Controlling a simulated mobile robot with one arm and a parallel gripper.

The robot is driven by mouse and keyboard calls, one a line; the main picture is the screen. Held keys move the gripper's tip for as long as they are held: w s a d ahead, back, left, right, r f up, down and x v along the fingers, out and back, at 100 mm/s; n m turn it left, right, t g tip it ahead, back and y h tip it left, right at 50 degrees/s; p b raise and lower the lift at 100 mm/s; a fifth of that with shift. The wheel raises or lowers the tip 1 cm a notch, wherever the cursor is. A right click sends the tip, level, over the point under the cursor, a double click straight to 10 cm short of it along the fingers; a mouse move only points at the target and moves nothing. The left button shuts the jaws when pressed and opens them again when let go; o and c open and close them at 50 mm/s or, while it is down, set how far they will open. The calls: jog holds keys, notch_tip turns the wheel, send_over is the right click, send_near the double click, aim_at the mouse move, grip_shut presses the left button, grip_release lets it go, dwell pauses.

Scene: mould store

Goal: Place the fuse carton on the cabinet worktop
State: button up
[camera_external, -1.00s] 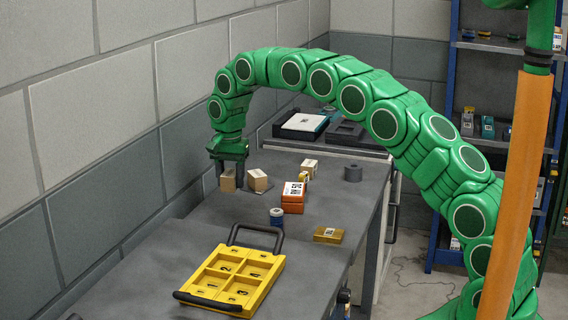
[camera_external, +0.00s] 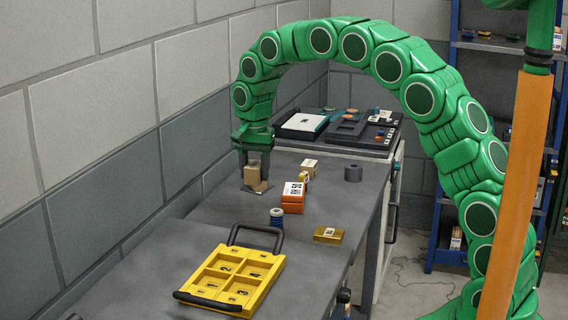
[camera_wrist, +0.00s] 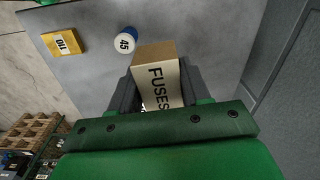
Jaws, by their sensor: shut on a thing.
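The fuse carton (camera_wrist: 160,84), tan with a white "FUSES" label, is gripped between the two fingers of my gripper (camera_wrist: 156,92) in the wrist view. In the external view my gripper (camera_external: 255,170) holds the carton (camera_external: 252,175) upright over the grey bench, overlapping another tan box (camera_external: 259,187) behind or below it; the gap between them is unclear. The cabinet worktop (camera_external: 340,150) is the dark surface at the back, beyond the bench, apart from the carton.
The worktop carries a white-topped tray (camera_external: 303,122), a dark tray (camera_external: 347,130) and small items at right.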

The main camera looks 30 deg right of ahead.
jog(key=shift+s+d+r, duration=0.1)
jog(key=shift+s, duration=0.25)
jog(key=s+a+r+m, duration=0.1)
jog(key=s+a+r, duration=0.1)
jog(key=s+a, duration=0.7)
jog(key=s+a+r, duration=0.2)
jog(key=s+a, duration=0.4)
jog(key=s, duration=0.4)
send_over(179, 247)
jog(key=f, duration=0.8)
jog(key=shift+s+d+f, duration=0.2)
jog(key=shift+s+f, duration=0.1)
jog(key=shift+s, duration=0.05)
jog(key=shift+w+a+f, duration=0.25)
jog(key=shift+w+f, duration=0.1)
jog(key=shift+f, duration=1.7)
jog(key=shift+f, duration=0.1)
jog(key=o, duration=1.1)
